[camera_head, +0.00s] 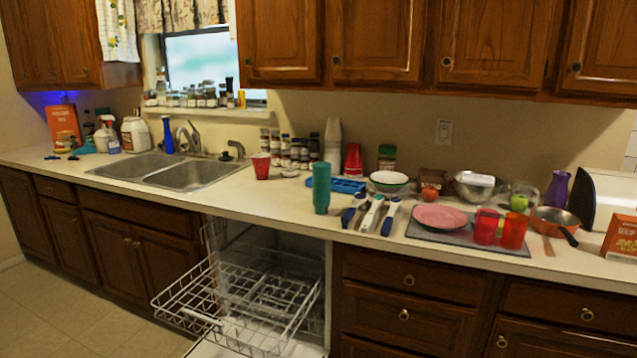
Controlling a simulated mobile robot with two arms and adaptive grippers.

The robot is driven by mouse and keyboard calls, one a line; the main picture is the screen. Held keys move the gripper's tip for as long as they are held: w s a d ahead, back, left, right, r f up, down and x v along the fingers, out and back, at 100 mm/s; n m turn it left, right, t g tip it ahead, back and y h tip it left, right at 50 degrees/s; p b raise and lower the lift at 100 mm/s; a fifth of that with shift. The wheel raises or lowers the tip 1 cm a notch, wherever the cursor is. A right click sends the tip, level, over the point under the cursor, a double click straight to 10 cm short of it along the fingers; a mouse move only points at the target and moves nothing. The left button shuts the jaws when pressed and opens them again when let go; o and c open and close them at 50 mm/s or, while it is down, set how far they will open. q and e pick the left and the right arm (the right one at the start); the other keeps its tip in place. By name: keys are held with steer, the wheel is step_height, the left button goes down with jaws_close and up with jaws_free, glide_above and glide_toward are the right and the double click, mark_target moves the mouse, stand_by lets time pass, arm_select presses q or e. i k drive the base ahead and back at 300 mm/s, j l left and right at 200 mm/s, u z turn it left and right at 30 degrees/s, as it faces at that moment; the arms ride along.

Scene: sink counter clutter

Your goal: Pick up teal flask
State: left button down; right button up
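A tall teal vessel (321,190), the only upright teal thing I can make out on the counter, stands near the counter's front edge, above the right side of the open dishwasher. It looks narrow and ridged, and I cannot tell whether it is one flask or stacked cups. Its front is unobstructed, and a blue tray (347,186) lies close behind it to the right. Neither of my grippers shows in the head view.
The open dishwasher with its pulled-out rack (245,300) juts out below the counter. Scoops with blue handles (371,214) lie right of the teal vessel. A red cup (261,166) stands behind left. The counter left of the vessel (270,198) is clear.

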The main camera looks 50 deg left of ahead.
mark_target(321, 170)
steer(key=i+u, duration=0.3)
steer(key=u, duration=0.2)
steer(key=i+l+u, duration=0.15)
steer(key=u, duration=0.3)
steer(key=i+l+u, duration=0.25)
steer(key=u, duration=0.25)
steer(key=i, duration=0.1)
